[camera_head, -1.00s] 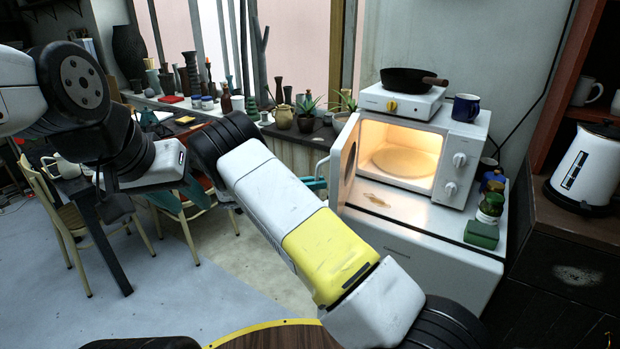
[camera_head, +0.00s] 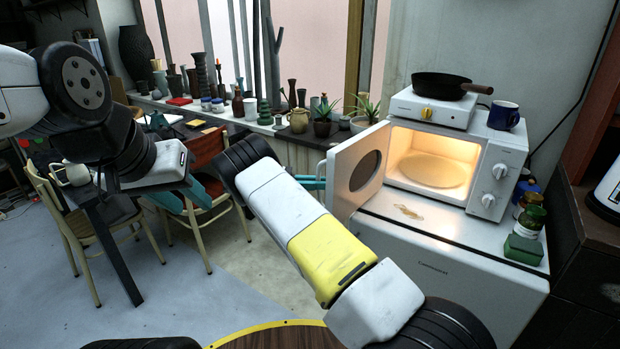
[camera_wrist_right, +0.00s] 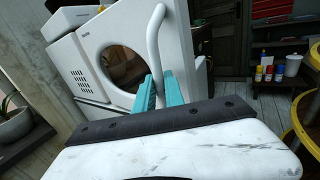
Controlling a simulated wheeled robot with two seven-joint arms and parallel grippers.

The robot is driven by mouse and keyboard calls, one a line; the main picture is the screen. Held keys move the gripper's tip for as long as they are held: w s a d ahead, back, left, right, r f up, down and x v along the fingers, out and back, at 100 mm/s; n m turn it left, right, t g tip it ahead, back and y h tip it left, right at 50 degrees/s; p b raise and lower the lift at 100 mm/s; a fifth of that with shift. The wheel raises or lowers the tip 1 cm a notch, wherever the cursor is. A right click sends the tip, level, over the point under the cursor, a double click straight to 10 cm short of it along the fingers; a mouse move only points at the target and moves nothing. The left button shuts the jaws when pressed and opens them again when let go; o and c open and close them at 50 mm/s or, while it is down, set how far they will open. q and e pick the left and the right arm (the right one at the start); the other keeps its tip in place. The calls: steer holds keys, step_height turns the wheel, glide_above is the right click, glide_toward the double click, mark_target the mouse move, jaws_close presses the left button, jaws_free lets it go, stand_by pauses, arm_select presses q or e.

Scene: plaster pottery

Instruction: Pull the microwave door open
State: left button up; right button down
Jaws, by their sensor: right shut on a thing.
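The white microwave (camera_head: 505,165) stands on a white fridge-like cabinet, its lit inside and round plate visible. Its door (camera_head: 350,190), with a round dark window, stands well open, swung out to the left. My right gripper (camera_head: 312,183) is at the door's free edge, partly hidden by my forearm. In the right wrist view, its teal fingers (camera_wrist_right: 159,85) are shut on the lower part of the white bar handle (camera_wrist_right: 153,40). My left gripper (camera_head: 183,158) is at the left, away from the microwave, its teal fingers apart and empty.
A hot plate (camera_head: 432,110) with a black pan and a blue mug (camera_head: 503,115) stand on the microwave. A green block (camera_head: 522,250) and jars stand right of it. Potted plants (camera_head: 322,125) are behind the door. Chairs (camera_head: 205,160) stand left; floor lies open in front.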

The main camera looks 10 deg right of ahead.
steer(key=shift+d, duration=0.1)
steer(key=c, duration=1.4)
jaws_free()
steer(key=shift+w, duration=0.1)
steer(key=shift+c, duration=0.2)
steer(key=w+a, duration=0.1)
steer(key=a, duration=0.6)
steer(key=shift+a, duration=0.35)
steer(key=shift+w, duration=0.1)
